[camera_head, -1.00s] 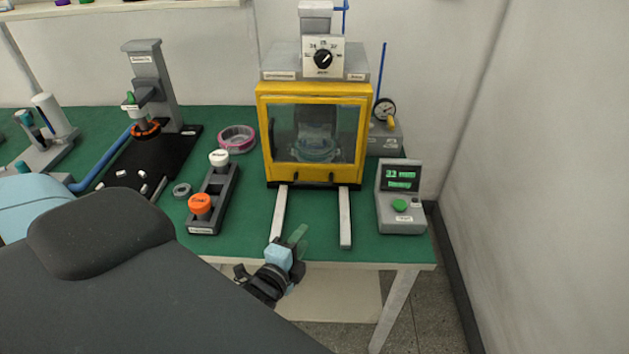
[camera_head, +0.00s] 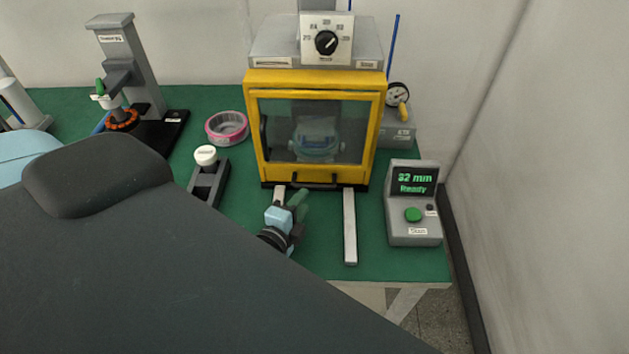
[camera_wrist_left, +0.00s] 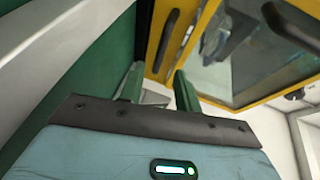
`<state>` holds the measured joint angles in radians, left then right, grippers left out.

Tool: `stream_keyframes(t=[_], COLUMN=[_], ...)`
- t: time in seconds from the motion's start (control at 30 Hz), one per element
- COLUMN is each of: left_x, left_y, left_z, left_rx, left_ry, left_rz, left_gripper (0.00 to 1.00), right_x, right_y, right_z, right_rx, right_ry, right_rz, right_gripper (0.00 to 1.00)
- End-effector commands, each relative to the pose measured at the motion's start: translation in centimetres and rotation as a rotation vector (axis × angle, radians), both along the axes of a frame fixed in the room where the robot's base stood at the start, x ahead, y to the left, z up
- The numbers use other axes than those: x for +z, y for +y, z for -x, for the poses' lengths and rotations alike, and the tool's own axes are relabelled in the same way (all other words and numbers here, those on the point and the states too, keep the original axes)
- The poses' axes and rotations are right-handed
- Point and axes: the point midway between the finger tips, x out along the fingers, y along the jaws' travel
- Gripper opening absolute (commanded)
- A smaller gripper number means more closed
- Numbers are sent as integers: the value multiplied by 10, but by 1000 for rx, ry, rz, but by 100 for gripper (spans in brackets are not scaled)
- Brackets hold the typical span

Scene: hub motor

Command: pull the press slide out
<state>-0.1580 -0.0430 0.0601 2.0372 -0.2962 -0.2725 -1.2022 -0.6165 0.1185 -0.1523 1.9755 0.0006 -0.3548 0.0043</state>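The press (camera_head: 255,130) is a yellow-framed box with a clear front window, seemingly closed, and a grey round part (camera_head: 318,140) shows behind the window. A black handle (camera_head: 314,182) runs along its lower front. Two pale rails (camera_head: 350,228) stick out toward me below it. My left gripper (camera_head: 299,199) is over the left rail, just in front of the press and below the handle. In the left wrist view its green fingers (camera_wrist_left: 159,86) are apart with nothing between them, and the yellow frame (camera_wrist_left: 225,98) with black handles is beyond them. My right gripper is not in view.
A grey display box (camera_head: 413,230) reading "32 mm Ready" stands right of the rails. A grey rack with a white-capped item (camera_head: 205,155) and a pink ring (camera_head: 227,127) are to the left. A gauge (camera_head: 398,94) is behind right. The wall bounds the right side.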

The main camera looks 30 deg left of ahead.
Motion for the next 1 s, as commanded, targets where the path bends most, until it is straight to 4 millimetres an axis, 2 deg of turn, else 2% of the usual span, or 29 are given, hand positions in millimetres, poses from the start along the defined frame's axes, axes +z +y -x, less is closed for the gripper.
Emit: stream_keyframes(t=[0.17, 0.6, 0.8, 1.0], left_x=[-1, -12, -14, -15], left_y=[1, 10, 12, 12], left_z=[-9, -67, -76, -76], left_rx=[0, 0, 0, 0], left_ry=[-1, -2, -1, -1], left_rz=[0, 0, 0, 0], left_gripper=[33, 33, 33, 33], right_x=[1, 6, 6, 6], right_y=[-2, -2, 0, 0], right_z=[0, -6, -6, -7], right_rx=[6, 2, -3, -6], right_ry=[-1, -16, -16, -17], right_rz=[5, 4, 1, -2], right_gripper=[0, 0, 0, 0])
